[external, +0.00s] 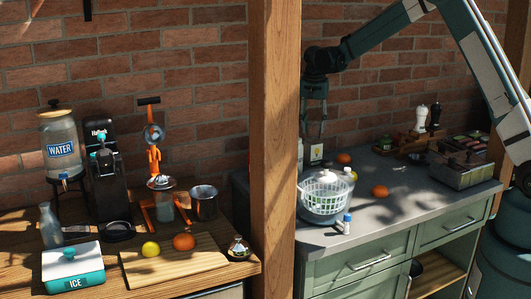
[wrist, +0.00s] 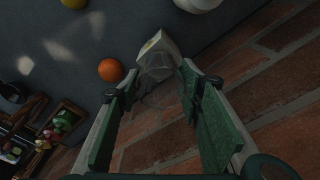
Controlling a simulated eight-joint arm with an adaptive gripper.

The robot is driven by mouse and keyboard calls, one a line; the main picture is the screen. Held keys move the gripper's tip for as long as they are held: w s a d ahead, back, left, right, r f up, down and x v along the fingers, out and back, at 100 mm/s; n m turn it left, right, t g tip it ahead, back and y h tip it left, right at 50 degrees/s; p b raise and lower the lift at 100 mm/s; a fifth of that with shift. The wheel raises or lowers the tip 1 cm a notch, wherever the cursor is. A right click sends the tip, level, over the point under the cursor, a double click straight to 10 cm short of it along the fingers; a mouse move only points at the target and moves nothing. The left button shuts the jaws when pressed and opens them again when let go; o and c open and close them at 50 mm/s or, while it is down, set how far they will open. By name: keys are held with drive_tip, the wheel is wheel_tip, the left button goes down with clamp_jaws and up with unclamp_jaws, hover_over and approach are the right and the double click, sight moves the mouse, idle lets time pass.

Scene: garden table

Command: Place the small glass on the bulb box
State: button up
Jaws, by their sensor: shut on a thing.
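The small glass (wrist: 163,88) is clear and faint between my two fingers in the wrist view. My gripper (wrist: 157,80) is shut on it. In the external view my gripper (external: 314,132) points down from the arm, and I cannot make out the glass there. A small pale box (external: 316,154), which looks like the bulb box, stands on the grey counter by the wall, below my fingertips. It also shows in the wrist view (wrist: 155,45) just beyond the glass, partly covered by it. I cannot tell whether glass and box touch.
A white basket (external: 326,194) stands in front of the box. Oranges lie on the counter, one close to the box (external: 343,158) and one further forward (external: 380,191). A wooden rack with shakers (external: 408,143) is to the right. The brick wall (external: 275,115) is close behind.

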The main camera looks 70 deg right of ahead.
sight(313, 139)
drive_tip(key=shift+f, duration=0.35)
drive_tip(key=o, duration=1)
drive_tip(key=shift+r, duration=0.2)
drive_tip(key=r, duration=0.4)
drive_tip(key=a+r, duration=0.1)
drive_tip(key=r, duration=0.7)
drive_tip(key=shift+a, duration=0.25)
drive_tip(key=shift+a, duration=0.1)
